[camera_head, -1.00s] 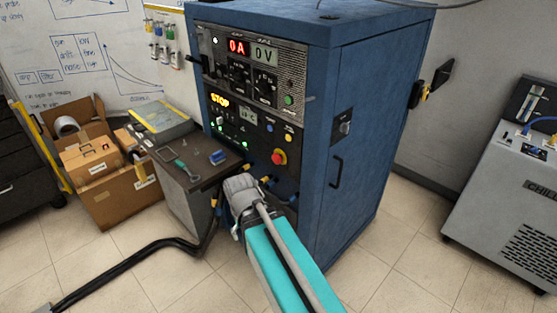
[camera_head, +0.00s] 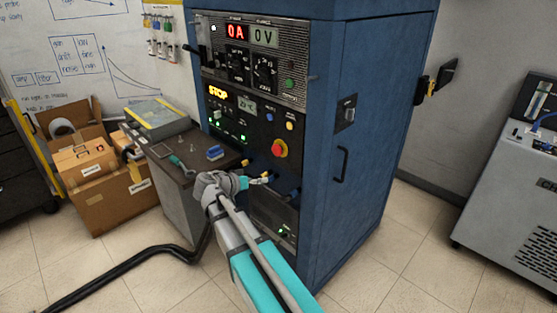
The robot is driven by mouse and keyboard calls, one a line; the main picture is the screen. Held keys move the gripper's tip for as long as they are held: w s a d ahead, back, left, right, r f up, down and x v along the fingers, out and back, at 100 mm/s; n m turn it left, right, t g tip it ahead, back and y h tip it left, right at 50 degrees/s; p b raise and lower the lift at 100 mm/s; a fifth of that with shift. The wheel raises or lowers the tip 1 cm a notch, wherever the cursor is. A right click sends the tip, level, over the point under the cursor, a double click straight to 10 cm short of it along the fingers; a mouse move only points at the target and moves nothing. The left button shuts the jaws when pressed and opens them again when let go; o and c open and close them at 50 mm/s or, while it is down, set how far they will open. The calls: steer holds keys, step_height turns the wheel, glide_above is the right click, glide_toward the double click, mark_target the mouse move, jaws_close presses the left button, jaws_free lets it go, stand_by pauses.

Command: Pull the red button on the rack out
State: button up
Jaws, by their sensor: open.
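My arm reaches up from the bottom and bends at a grey joint in front of the panel. My gripper (camera_head: 262,181) shows small at the end of the short teal and white link, below and slightly left of the button, and apart from it. Its jaws are open and it holds nothing that I can see.
A small dark-topped table (camera_head: 190,180) with tools stands left. A black cable (camera_head: 120,270) lies on the floor. A grey chiller (camera_head: 505,190) stands right, with bare floor between.

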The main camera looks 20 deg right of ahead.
mark_target(274, 151)
steer(key=w+r+h+b, duration=0.1)
steer(key=w+a+r+m+t+h, duration=0.1)
steer(key=w, duration=0.1)
steer(key=w+r+m+t+h+b, duration=0.1)
steer(key=w, duration=0.1)
steer(key=shift+a+h+b, duration=0.15)
steer(key=shift+h+b, duration=0.2)
steer(key=shift+h, duration=0.05)
steer(key=shift+x, duration=6.9)
steer(key=shift+w, duration=0.1)
steer(key=shift+c, duration=0.2)
steer(key=c, duration=1.3)
steer(key=shift+v, duration=0.95)
steer(key=shift+w+a, duration=0.1)
